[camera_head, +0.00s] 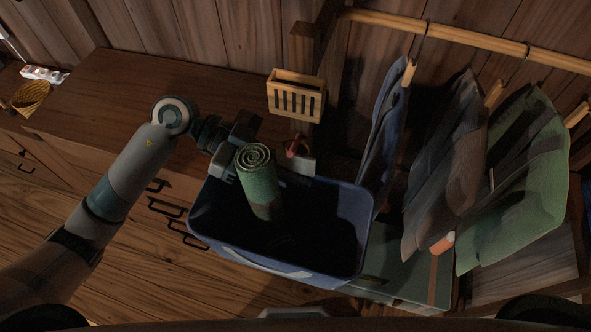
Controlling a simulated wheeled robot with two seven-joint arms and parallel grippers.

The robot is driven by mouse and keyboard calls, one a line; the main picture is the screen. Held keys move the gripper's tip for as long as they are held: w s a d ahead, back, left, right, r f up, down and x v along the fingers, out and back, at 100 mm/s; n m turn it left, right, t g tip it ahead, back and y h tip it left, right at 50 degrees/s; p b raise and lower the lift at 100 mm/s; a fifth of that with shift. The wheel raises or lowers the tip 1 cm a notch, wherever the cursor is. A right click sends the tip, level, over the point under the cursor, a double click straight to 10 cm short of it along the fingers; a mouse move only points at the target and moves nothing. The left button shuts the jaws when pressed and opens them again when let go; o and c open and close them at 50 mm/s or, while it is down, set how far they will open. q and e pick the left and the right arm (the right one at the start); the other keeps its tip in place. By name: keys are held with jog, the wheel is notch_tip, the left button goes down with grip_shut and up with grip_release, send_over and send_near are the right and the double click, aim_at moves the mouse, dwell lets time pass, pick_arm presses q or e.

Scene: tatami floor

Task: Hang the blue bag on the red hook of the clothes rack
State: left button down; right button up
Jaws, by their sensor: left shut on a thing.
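The blue bag (344,215) is a dark blue, open-topped bag in the middle of the head view. A rolled green mat (260,185) stands tilted inside it, and a pale handle shows on its near side. My left gripper (262,152) is at the bag's far rim, shut on the bag; the mat roll partly hides its fingers. The red hook (296,147) is just beyond the far rim, low on the wooden clothes rack (455,36). I cannot tell whether bag and hook touch. My right gripper is not in view.
A slatted wooden box (296,96) is above the hook. Several garments, including a green one (520,180), hang at the right. A wooden cabinet (120,90) stands behind my left arm. A green case (412,278) lies below the garments. Floor at the lower left is clear.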

pick_arm(q)
jog(key=c, duration=1.8)
grip_release()
jog(key=shift+c, duration=0.2)
jog(key=shift+s+a+r, duration=0.1)
jog(key=shift+s+r, duration=0.05)
jog(key=shift+w, duration=0.2)
